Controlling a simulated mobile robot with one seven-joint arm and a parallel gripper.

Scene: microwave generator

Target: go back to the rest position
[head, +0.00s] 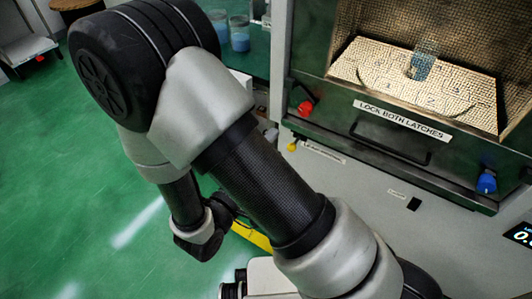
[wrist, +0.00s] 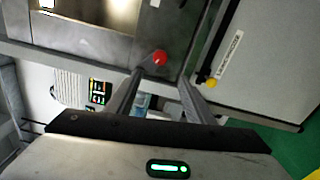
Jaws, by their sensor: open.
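My gripper (wrist: 162,85) shows in the wrist view with its two fingers apart. A small bluish, clear thing (wrist: 141,103) shows between the fingers near the left one; I cannot tell how far behind them it is. In the head view my arm reaches across the middle, and I cannot make out the fingers there. A clear container with blue contents (head: 422,65) stands upright on the lit, mesh-like floor of the open chamber (head: 375,75) at the upper right, apart from my arm.
A red knob (head: 306,108) and a blue knob (head: 487,181) sit at the chamber's front, beside the "LOCK BOTH LATCHES" label (head: 402,121). A yellow knob (head: 292,146) is lower left. Blue-filled beakers (head: 239,34) stand behind my arm. Green floor (head: 60,190) at left is open.

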